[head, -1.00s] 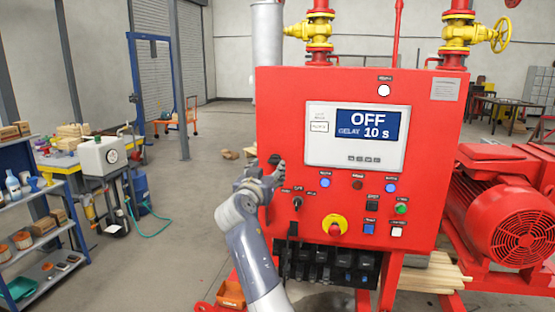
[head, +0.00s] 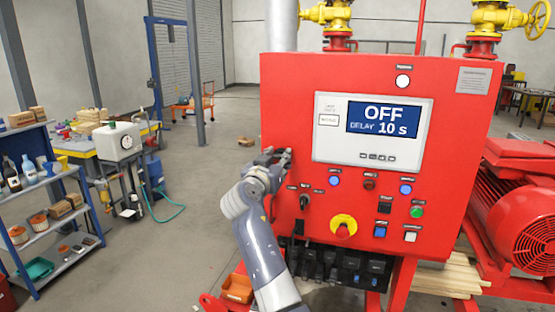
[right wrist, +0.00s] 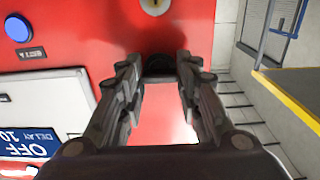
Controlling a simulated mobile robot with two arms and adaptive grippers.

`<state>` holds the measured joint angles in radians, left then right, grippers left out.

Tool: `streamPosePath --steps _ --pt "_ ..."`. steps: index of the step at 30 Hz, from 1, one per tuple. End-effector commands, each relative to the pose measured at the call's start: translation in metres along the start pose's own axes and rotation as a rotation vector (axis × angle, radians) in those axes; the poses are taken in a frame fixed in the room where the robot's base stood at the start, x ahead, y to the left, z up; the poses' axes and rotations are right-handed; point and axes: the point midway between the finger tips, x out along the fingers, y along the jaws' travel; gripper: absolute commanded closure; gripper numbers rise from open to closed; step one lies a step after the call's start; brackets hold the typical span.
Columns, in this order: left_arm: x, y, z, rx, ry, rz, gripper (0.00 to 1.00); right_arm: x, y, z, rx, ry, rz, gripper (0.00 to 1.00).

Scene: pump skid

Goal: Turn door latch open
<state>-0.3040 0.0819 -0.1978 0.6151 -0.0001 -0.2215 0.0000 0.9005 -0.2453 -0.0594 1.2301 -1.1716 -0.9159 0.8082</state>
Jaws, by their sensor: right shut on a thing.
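The red control cabinet (head: 290,100) stands in front of me with its door closed. The door latch (right wrist: 158,66) is a small dark part near the cabinet's left edge, seen between my fingertips in the right wrist view. My right gripper (head: 283,156) is at that left edge in the head view and covers most of the latch there. In the right wrist view my right gripper (right wrist: 158,72) has a finger on each side of the latch and is shut on it. The latch's exact angle is hard to tell. My left gripper is not in view.
A red motor (head: 525,215) stands at right. A blue shelf (head: 50,215) and workbench are at left.

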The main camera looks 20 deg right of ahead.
Motion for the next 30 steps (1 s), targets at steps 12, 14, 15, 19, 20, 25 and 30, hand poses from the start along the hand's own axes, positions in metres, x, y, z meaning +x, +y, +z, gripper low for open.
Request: streamPosePath --steps 12,14,15,19,20,25,30 --pt "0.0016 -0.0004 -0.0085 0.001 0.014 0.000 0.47 0.0004 0.0001 0.0000 -0.039 0.001 -0.001 0.92" --pt "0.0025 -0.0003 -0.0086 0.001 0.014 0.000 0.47 0.0005 0.0001 -0.0001 -0.063 0.002 -0.001 0.92" --pt "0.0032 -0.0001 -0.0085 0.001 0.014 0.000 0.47 0.0005 0.0001 -0.0001 -0.082 0.002 -0.001 0.92" --pt "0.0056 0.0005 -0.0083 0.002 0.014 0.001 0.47 0.0005 0.0000 -0.0006 -0.168 0.004 -0.002 0.92" --pt "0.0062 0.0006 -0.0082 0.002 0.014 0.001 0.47 0.0004 -0.0001 -0.0007 -0.191 0.004 -0.002 0.92" --pt "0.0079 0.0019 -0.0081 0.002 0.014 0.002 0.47 0.0008 0.0007 -0.0015 -0.345 0.004 0.001 0.92" --pt "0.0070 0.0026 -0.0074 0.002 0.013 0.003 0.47 0.0005 0.0000 -0.0026 -0.507 0.005 -0.001 0.92"
